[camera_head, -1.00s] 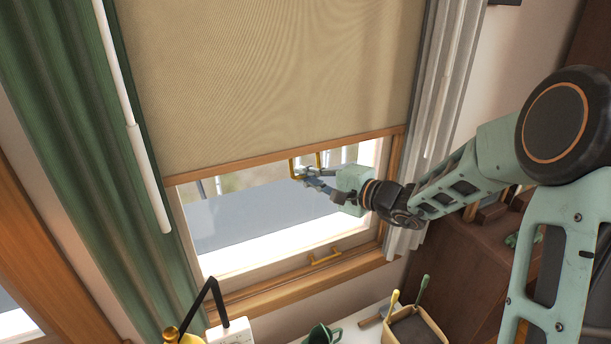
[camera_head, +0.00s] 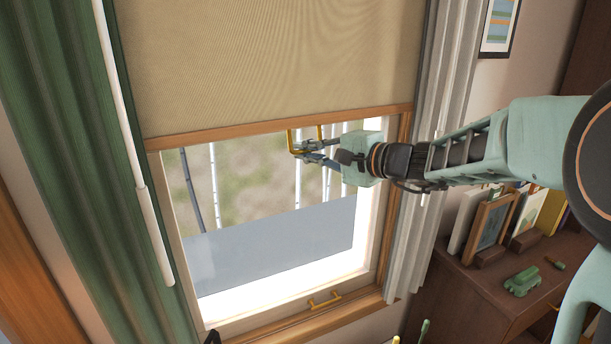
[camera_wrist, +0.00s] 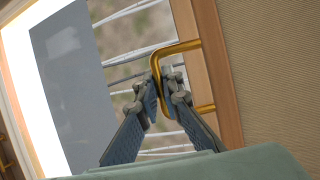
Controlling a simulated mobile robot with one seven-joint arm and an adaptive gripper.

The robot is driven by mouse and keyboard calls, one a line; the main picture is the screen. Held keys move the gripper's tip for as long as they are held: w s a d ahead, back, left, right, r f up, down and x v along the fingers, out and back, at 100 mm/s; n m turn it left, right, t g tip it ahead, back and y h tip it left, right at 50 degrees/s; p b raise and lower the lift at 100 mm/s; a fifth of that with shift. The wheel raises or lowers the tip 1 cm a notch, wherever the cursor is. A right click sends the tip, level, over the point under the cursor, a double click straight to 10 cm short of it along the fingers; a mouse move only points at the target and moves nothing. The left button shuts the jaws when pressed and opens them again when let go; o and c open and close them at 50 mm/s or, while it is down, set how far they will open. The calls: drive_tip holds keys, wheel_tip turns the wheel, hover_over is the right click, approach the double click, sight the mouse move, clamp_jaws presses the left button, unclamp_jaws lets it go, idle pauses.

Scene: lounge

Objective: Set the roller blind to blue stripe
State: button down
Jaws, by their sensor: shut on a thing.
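The roller blind (camera_head: 265,60) is plain beige cloth with a wooden bottom rail (camera_head: 225,132), and it covers the upper part of the window. A brass U-shaped pull handle (camera_head: 291,141) hangs from the rail. My gripper (camera_head: 301,150) is shut on this handle, just below the rail. In the wrist view, the fingers (camera_wrist: 165,85) close around the handle's outer bar (camera_wrist: 155,67), with the rail (camera_wrist: 212,70) and cloth (camera_wrist: 277,60) to the right. I cannot make out a blue stripe on the blind or window frame.
Below the rail the window (camera_head: 255,175) is uncovered, down to a sill with a brass handle (camera_head: 324,301). A green curtain (camera_head: 65,120) hangs at left and a pale curtain (camera_head: 447,85) at right. A brown cabinet (camera_head: 440,290) with picture frames stands at lower right.

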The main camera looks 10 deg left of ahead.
wheel_tip(320, 180, up, 5)
drive_tip(key=shift+r+p, duration=0.15)
drive_tip(key=shift+p, duration=0.4)
drive_tip(key=c, duration=2.1)
unclamp_jaws()
drive_tip(key=shift+d, duration=0.1)
drive_tip(key=v, duration=1.2)
